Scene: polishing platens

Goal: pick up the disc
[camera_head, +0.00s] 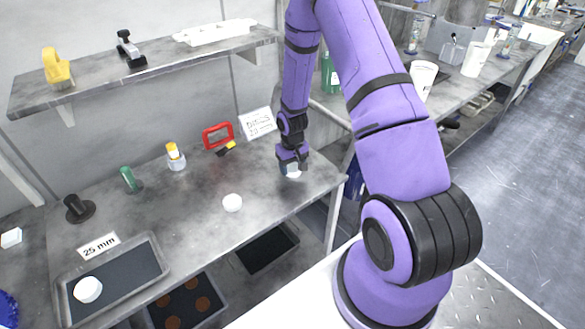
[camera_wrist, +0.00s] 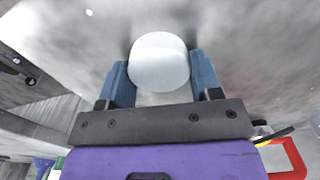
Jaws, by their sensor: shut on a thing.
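A white disc (camera_wrist: 159,62) sits between the two blue fingers of my gripper (camera_wrist: 160,80) in the wrist view. The fingers are shut on its sides. In the head view my gripper (camera_head: 291,164) is low over the right end of the grey table, and the held disc (camera_head: 293,172) shows just below the fingers. I cannot tell whether it touches the table. Another white disc (camera_head: 232,202) lies on the table to the left of my gripper. A third white disc (camera_head: 88,289) lies in the tray labelled 25 mm.
The grey tray (camera_head: 150,283) is at the table's front left. A red-framed tool (camera_head: 218,136), a yellow-topped bottle (camera_head: 175,156), a green item (camera_head: 129,179) and a black holder (camera_head: 78,208) stand along the back. A sign (camera_head: 257,122) leans behind my gripper. The table's middle is mostly clear.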

